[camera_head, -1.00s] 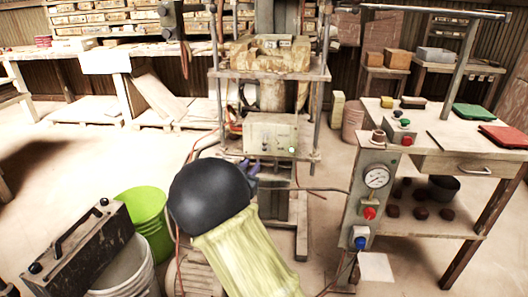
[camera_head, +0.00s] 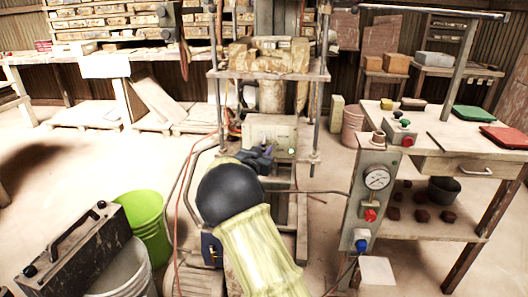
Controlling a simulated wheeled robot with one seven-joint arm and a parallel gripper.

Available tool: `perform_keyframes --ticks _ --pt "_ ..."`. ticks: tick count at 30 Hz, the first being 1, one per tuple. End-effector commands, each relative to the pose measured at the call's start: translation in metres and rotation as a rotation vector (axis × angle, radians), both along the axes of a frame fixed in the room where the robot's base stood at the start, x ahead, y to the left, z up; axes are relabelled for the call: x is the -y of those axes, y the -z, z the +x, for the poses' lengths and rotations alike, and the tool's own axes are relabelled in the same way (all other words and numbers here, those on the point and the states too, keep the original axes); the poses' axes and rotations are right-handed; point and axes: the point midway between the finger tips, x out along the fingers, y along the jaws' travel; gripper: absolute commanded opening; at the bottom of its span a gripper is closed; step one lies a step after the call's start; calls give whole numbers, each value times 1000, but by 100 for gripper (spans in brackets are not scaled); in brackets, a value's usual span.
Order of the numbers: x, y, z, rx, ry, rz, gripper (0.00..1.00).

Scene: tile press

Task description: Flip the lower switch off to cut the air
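A beige control box (camera_head: 268,130) sits low on the press frame, with a small green spot (camera_head: 292,150) at its lower right. My gripper (camera_head: 268,158) is small and dark, in front of the box's lower edge; my round dark wrist and pale arm hide what lies below. Whether its fingers are open or shut cannot be made out. On the right, a grey panel carries a round gauge (camera_head: 377,180), a red knob (camera_head: 370,215) and, lowest, a blue knob (camera_head: 361,245). My gripper is well left of these knobs. I cannot tell which part is the lower switch.
The press table (camera_head: 225,73) with its two posts stands above the box. A worktable (camera_head: 440,145) is at right. Hoses and a thin pipe run near my arm.

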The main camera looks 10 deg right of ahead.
Motion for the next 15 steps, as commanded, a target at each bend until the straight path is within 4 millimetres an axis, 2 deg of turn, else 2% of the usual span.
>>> perform_keyframes --ticks 1,4,5,15 --pt "0 0 0 0 0 0 22" --pt "-1 0 0 0 -1 0 2" --pt "-1 0 0 0 -1 0 0" --pt "0 2 0 18 0 -7 0"
